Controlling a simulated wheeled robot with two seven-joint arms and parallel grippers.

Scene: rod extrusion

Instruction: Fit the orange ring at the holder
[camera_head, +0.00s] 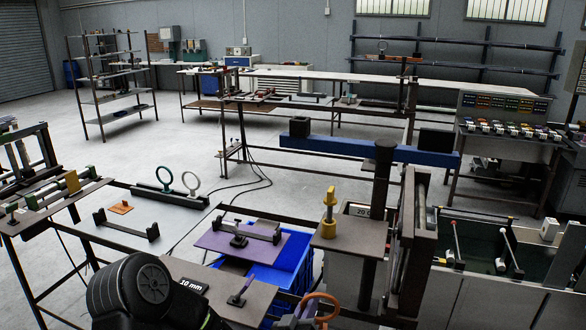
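The orange ring (333,298) stands tilted upright at the bottom edge, close to the camera. My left arm comes in from the lower left, and grey fingers of my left gripper (306,314) meet the ring at its lower left and look shut on it. The bottom edge cuts off the rest of this gripper. The holder (180,199) is a dark green bar on the pale table at centre left. A dark green ring (164,177) and a pale green ring (191,181) stand upright at it. The ring is apart from the holder, nearer the camera. My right gripper is not in view.
A dark bracket (126,229) and a flat orange piece (121,207) lie on the table before the holder. A purple board (215,238), a blue crate (293,262) and a yellow stand (329,213) are to the right. A dark post (380,205) rises beyond the stand.

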